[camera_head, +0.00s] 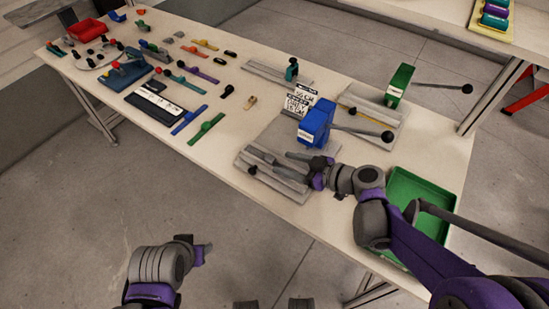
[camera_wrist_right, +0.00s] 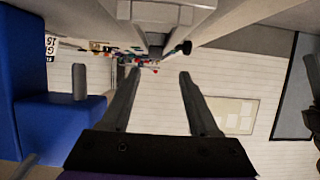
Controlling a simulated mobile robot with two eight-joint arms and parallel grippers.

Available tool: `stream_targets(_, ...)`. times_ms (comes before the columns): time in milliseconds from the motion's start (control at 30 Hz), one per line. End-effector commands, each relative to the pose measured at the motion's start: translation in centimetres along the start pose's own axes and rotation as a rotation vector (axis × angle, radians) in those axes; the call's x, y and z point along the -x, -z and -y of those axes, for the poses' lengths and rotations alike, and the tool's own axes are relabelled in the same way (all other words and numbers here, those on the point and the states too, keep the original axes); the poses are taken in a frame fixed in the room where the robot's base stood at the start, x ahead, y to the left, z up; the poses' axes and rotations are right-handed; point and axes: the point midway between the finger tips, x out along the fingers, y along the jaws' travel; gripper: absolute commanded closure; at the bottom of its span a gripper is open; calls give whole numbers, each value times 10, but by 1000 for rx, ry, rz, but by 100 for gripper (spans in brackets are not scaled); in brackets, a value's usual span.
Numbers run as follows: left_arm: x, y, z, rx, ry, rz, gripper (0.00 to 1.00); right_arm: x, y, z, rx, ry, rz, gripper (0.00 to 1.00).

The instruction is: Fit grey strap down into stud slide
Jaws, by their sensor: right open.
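My right gripper (camera_head: 300,160) is low over the near-side grey metal fixture (camera_head: 262,166), in front of the blue press. In the right wrist view its two fingers (camera_wrist_right: 158,78) are apart with an empty gap between them. A grey slotted block (camera_wrist_right: 165,14) lies just above the fingertips in that view; I cannot tell whether it is the stud slide. No grey strap can be picked out with certainty. My left gripper (camera_head: 205,250) is off the near edge of the table, and its fingers are not clear.
A blue press (camera_head: 315,122) with a black-knobbed lever stands beside my right gripper. It also shows in the right wrist view (camera_wrist_right: 55,125). A green press (camera_head: 399,85) stands behind, and a green tray (camera_head: 425,185) lies at right. Several coloured straps and a red bin (camera_head: 87,29) lie left.

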Motion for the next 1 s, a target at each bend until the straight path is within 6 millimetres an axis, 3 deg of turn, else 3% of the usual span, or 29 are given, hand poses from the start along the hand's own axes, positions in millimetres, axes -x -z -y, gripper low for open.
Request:
stream_targets(100,2,1,0,0,0,-1,50,22,1,-1,-1,-4,-1,38)
stream_targets(300,4,2,0,0,0,-1,50,38,1,0,0,-1,-1,38)
stream_targets(867,4,2,0,0,0,-1,50,40,0,0,0,0,-1,38)
stream_targets(1000,9,5,0,0,0,-3,50,44,1,9,-40,2,48,38)
